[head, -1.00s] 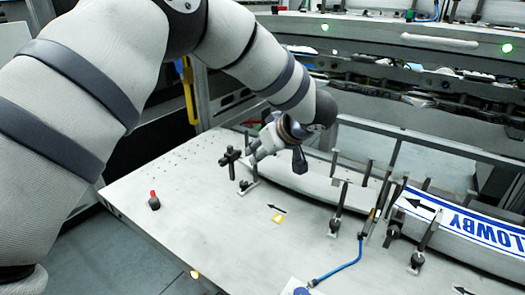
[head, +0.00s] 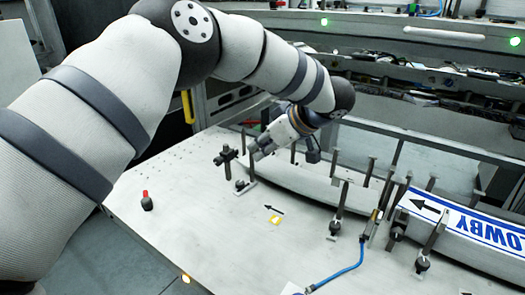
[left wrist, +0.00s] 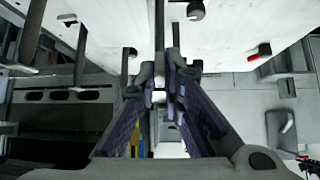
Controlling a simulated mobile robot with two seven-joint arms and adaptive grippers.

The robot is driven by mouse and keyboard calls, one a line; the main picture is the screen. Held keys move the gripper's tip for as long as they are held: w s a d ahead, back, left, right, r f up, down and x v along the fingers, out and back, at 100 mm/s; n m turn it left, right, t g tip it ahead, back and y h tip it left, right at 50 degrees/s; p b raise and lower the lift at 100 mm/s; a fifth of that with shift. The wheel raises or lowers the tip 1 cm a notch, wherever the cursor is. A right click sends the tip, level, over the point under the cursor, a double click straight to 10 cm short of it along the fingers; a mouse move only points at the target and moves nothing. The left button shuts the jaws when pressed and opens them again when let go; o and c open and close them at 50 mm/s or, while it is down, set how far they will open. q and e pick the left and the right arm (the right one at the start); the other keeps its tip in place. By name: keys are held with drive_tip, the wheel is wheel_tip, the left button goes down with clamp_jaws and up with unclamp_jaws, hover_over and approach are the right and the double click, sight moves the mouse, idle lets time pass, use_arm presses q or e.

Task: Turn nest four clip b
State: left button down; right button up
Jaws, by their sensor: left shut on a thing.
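My left gripper (head: 254,152) is at the far left end of the curved rail, low over the table. In the left wrist view its fingers (left wrist: 162,78) are closed together on a thin post of a clip (left wrist: 160,30); the grip itself is partly hidden. The clip's small base (head: 243,186) shows just below the gripper in the head view. A dark cross-shaped knob on a post (head: 227,160) stands just left of it. Which clip is clip b cannot be read. My right gripper is not in view.
More clip posts (head: 338,208) stand along the rail (head: 290,180) to the right. A blue-lettered label strip (head: 470,224) lies in it. A red-topped knob (head: 146,200) stands front left. A blue hose (head: 345,268) runs in front.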

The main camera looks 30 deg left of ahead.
use_arm(q)
drive_tip(key=c, duration=1.7)
unclamp_jaws()
drive_tip(key=v, duration=1.2)
